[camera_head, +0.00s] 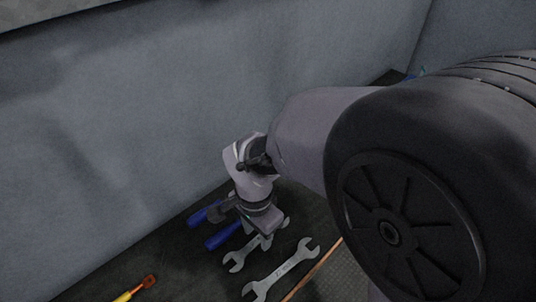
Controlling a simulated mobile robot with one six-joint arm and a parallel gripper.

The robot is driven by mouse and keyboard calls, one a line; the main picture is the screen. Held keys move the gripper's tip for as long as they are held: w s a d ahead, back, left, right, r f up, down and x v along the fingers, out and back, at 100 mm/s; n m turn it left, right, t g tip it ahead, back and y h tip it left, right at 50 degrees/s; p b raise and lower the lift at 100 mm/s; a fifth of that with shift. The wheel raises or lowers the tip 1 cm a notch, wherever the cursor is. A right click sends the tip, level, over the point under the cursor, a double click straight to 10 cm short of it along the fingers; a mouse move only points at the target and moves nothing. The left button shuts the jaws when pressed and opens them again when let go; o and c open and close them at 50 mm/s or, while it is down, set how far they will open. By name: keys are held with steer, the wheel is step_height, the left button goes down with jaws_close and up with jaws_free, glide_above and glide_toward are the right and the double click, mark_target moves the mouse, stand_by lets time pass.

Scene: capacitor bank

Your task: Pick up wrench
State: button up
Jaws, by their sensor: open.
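Two grey open-ended wrenches lie on the dark surface below and beside my gripper. The nearer wrench (280,271) lies in full view apart from its lower end at the picture's bottom edge. The other wrench (238,261) lies just behind it, partly hidden under my gripper. My gripper (262,236) points down over this farther wrench, with its jaws open. I cannot tell the height of the jaws above the wrench or whether they touch it.
Two blue handles (222,236) lie left of my gripper, close to it. A yellow and orange tool (135,290) lies at the bottom left. A grey wall (140,130) rises behind the surface. Dark surface is bare between the yellow tool and the wrenches.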

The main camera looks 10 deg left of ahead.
steer(key=shift+f, duration=0.45)
steer(key=shift+r, duration=0.1)
jaws_close()
steer(key=shift+r, duration=0.1)
